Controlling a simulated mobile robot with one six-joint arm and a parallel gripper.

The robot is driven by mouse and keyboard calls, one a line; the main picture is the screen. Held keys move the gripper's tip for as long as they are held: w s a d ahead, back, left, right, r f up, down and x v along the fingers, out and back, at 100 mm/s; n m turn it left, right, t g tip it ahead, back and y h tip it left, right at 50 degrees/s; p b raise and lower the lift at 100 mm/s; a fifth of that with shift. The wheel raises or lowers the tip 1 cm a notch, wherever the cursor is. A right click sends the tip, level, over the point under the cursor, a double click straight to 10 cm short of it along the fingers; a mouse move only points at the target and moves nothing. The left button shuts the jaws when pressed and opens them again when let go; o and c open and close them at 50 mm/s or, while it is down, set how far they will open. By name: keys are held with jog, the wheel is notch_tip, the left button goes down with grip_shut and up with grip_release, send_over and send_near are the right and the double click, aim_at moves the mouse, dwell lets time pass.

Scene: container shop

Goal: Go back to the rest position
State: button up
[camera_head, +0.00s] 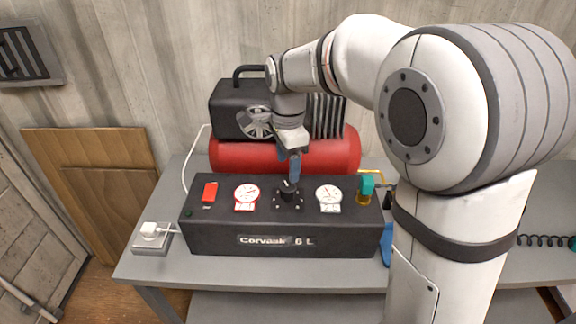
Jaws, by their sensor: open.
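My gripper (289,178) points down just above the black knob (289,190) on the control panel of the black compressor unit (282,238). Its fingers are small in this view and partly blend with the knob, so I cannot tell whether they touch it. Nothing is seen held. My arm reaches in from the right, bent over the unit.
The panel carries a red switch (209,192) and two gauges (246,194) and (328,196). Behind are a red tank (232,157) and black motor (228,97). A socket with plug (150,238) sits left on the grey table (340,274). Boards (95,180) lean on the wall.

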jog(key=s+d+n+t, duration=0.1)
jog(key=s+d+n, duration=0.6)
jog(key=s, duration=0.2)
jog(key=s+d+f+n+t, duration=0.1)
jog(key=s+d+n, duration=0.5)
jog(key=s, duration=0.4)
jog(key=shift+s+d+f+n+t, duration=0.2)
jog(key=shift+d+n+t, duration=0.2)
jog(key=shift+d, duration=0.4)
dwell(0.5)
